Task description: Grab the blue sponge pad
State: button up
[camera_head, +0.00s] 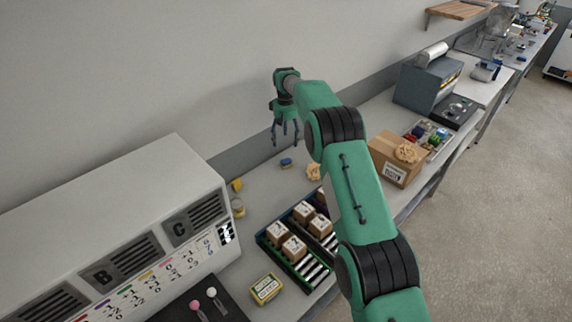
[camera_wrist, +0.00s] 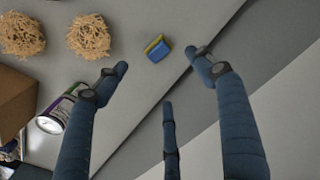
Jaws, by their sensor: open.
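The blue sponge pad (camera_head: 286,162) is a small block lying on the grey bench top near the wall. In the wrist view the sponge pad (camera_wrist: 157,48) shows a blue face with a yellow layer along one side. My gripper (camera_head: 285,140) is open and empty, with its fingers pointing down above the bench near the sponge pad. In the wrist view my gripper (camera_wrist: 165,85) has its fingers spread wide, and the sponge pad lies beyond them, between the left and right fingertips. It is not touched by any finger there.
Straw-coloured shredded bundles (camera_wrist: 88,37) and a can (camera_wrist: 62,108) lie left of the sponge in the wrist view. A black rack with small boxes (camera_head: 301,279), a cardboard box (camera_head: 383,165) and a large white machine (camera_head: 150,190) stand along the bench. The wall is close behind.

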send_over(286, 160)
jog(key=shift+a+f, duration=0.1)
jog(key=shift+f, duration=4.15)
jog(key=shift+f+b, duration=0.35)
jog(key=shift+f, duration=2.3)
jog(key=c, duration=1.4)
